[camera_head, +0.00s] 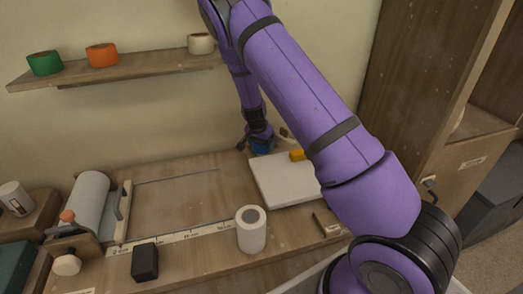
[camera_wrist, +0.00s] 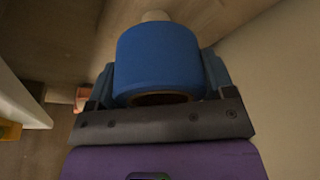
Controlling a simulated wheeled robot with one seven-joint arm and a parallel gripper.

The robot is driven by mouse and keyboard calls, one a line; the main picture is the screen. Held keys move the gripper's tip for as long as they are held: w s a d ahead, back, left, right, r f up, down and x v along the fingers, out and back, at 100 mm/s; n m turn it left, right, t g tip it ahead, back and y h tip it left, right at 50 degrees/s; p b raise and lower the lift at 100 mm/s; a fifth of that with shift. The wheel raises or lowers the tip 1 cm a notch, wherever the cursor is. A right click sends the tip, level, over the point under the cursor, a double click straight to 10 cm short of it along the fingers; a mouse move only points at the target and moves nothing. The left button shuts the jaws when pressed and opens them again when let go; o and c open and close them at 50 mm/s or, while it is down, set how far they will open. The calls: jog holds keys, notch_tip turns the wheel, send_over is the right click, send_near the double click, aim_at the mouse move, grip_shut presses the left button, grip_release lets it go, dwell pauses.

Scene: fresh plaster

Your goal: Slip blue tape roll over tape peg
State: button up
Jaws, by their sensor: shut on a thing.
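The blue tape roll (camera_wrist: 158,62) is held between the two jaws of my gripper (camera_wrist: 160,84) in the wrist view. In the head view it shows as a small blue patch (camera_head: 262,147) under my gripper (camera_head: 258,138), near the wall behind the workbench. A pale rounded end, which looks like the tape peg (camera_wrist: 155,15), shows just beyond the roll in the wrist view. I cannot tell whether the peg enters the roll's hole.
A white board (camera_head: 290,186) with a yellow block (camera_head: 297,155) lies right of the gripper. A white cylinder (camera_head: 251,232) and a black block (camera_head: 145,262) stand in front. A wall shelf (camera_head: 130,73) carries green, orange and cream rolls. The bench's middle left is mostly clear.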

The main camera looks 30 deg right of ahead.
aim_at(261, 150)
jog(key=shift+f, duration=1.65)
jog(key=shift+f, duration=0.1)
jog(key=o, duration=0.9)
